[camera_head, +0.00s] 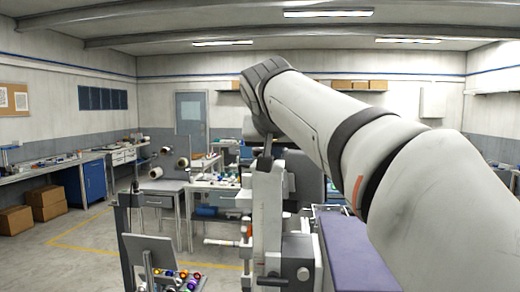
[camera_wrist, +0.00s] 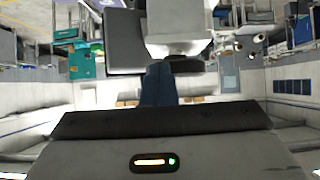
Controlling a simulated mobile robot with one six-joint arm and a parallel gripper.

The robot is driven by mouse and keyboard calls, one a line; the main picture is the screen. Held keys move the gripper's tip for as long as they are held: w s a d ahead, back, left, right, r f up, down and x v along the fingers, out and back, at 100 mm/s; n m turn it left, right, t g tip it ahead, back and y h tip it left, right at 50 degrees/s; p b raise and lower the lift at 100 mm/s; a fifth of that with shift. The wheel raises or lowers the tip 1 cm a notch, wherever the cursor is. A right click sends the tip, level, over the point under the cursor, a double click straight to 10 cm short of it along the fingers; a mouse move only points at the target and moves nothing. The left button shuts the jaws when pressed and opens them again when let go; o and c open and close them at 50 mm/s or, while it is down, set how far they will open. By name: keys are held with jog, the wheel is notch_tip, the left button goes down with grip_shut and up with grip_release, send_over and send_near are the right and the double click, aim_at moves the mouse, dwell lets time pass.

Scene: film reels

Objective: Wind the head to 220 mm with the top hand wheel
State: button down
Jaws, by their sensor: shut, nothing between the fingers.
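My gripper (camera_head: 264,163) hangs from the wrist at the top of a light grey upright column (camera_head: 267,205) in the head view. Its fingers (camera_wrist: 158,72) show in the wrist view as one dark blue wedge, shut with nothing between them. The tips are at or very near a pale grey block (camera_wrist: 178,28); I cannot tell if they touch it. A small pale round knob (camera_head: 303,273) is on the machine's lower front. I cannot read any scale or head height.
A purple-topped bench (camera_head: 352,252) lies right of the column, under my arm. A rack with several coloured parts (camera_head: 178,280) stands at front left. A grey cabinet table (camera_head: 160,190) and cardboard boxes (camera_head: 48,203) are farther left.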

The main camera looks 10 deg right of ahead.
jog(key=shift+a, duration=0.1)
jog(key=shift+w+a, duration=0.15)
jog(key=shift+a, duration=0.45)
jog(key=shift+r, duration=0.1)
jog(key=shift+w+a, duration=0.3)
jog(key=shift+a, duration=0.25)
jog(key=shift+w, duration=0.1)
